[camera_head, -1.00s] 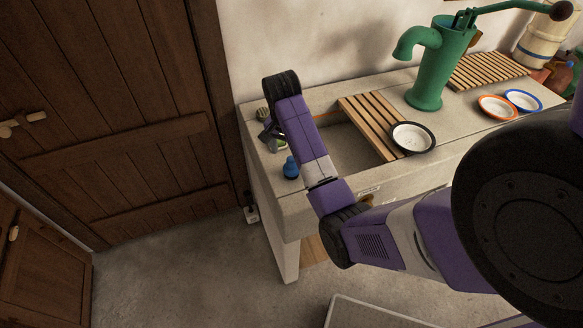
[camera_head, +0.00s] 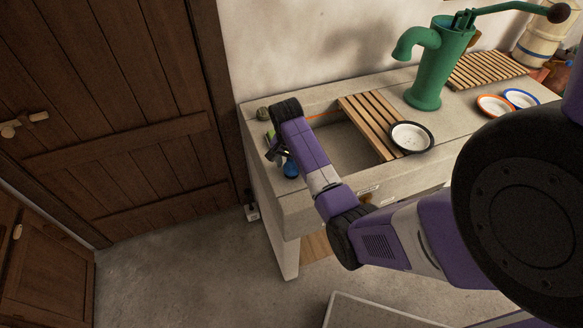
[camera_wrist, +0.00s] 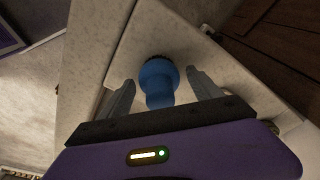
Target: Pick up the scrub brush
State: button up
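The scrub brush (camera_wrist: 158,84), a blue knobbed body with a dark bristly edge, stands on the pale stone counter (camera_wrist: 95,60). In the head view the blue brush (camera_head: 291,169) shows at the left front of the sink counter, partly covered by my gripper (camera_head: 276,152). In the wrist view my gripper (camera_wrist: 159,77) is open, with one finger on each side of the brush. Gaps show between the fingers and the brush, so it is not gripped.
The sink basin (camera_head: 350,147) lies right of my gripper, with a slatted wooden rack (camera_head: 368,122) and a black-rimmed plate (camera_head: 411,137). A green pump (camera_head: 430,80) stands behind.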

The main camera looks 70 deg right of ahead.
jog(key=c, duration=1.3)
notch_tip(320, 180, up, 10)
jog(key=shift+r+b, duration=0.1)
jog(key=shift+b, duration=0.65)
